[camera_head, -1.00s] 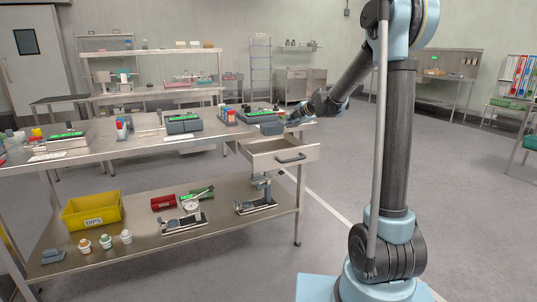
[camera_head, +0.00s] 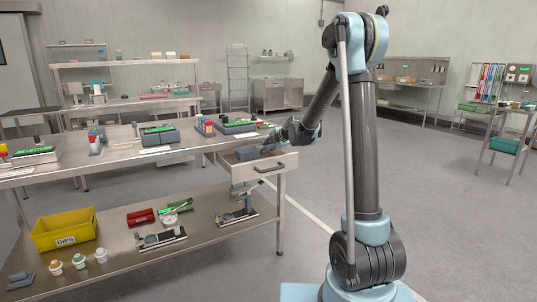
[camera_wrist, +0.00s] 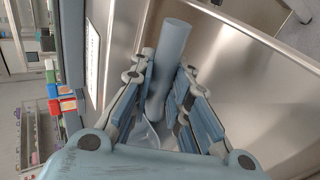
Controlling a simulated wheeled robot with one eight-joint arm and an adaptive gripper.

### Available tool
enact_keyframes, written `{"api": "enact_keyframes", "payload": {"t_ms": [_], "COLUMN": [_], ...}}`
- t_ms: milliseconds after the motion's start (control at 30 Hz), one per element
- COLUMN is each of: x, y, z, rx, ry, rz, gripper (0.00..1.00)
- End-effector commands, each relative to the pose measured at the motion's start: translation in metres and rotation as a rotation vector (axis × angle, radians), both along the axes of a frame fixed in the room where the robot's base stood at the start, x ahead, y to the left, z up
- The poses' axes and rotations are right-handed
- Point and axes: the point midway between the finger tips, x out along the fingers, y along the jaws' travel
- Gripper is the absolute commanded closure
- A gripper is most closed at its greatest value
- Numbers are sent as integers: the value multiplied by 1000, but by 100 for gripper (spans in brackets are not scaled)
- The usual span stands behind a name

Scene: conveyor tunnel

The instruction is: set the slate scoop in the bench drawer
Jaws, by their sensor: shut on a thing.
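The slate scoop (camera_wrist: 172,45) is in my gripper (camera_wrist: 165,85), and its smooth blue-grey handle shows between the fingers in the wrist view. Its lower part is largely hidden by the fingers and palm. In the head view the scoop (camera_head: 247,153) appears low within the drawer's opening, behind the front panel; whether it touches the drawer floor I cannot tell. The bench drawer (camera_head: 268,171) is pulled out under the bench's right end. My gripper (camera_head: 277,141) is over the drawer. The drawer's bare metal interior (camera_wrist: 225,65) lies below the handle in the wrist view.
The bench top (camera_head: 105,160) holds scales with green displays and small coloured bottles beside the drawer. A yellow bin (camera_head: 64,229), jars and tools stand on the lower shelf (camera_head: 120,250). The floor right of the bench is open.

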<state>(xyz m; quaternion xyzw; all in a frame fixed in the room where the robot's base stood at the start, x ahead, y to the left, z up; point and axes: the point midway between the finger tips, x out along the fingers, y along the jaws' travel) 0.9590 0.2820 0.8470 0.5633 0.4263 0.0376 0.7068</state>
Motion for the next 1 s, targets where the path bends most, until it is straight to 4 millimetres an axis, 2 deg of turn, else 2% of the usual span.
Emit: {"api": "enact_keyframes", "payload": {"t_ms": [100, 200, 500, 533, 600, 1000], "x": [1, 0, 0, 0, 0, 0], "y": [0, 0, 0, 0, 0, -2], "z": [-17, -25, -26, -26, -26, -24], "rx": [0, 0, 0, 0, 0, 0], "ry": [0, 0, 0, 0, 0, 0], "rz": [0, 0, 0, -1, -1, -1], "gripper": [100, 100, 100, 79, 63, 63]}}
